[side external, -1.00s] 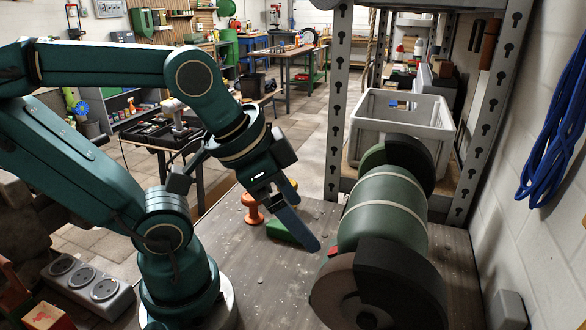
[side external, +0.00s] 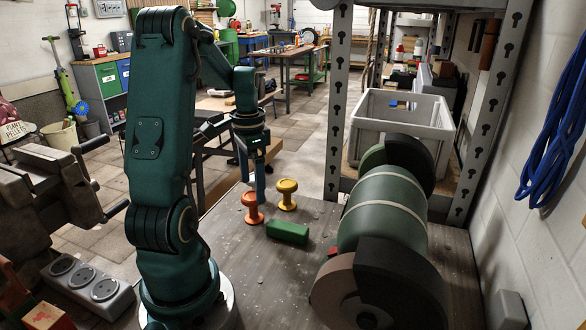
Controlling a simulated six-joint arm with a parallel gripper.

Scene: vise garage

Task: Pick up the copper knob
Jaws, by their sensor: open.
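The copper knob (side external: 252,209), orange with a wide round top and a round foot, stands upright on the workbench (side external: 262,275). My gripper (side external: 257,190) is open and points down at the copper knob. One bluish finger overlaps the right part of the knob's top in this view. I cannot tell whether it touches the knob or stands in front of or behind it. The other finger is mostly hidden.
A yellow knob (side external: 287,194) stands close by, to the right and behind. A green block (side external: 288,232) lies in front, to the right. A large bench grinder (side external: 384,212) fills the right side. Bare bench lies between my base and the grinder.

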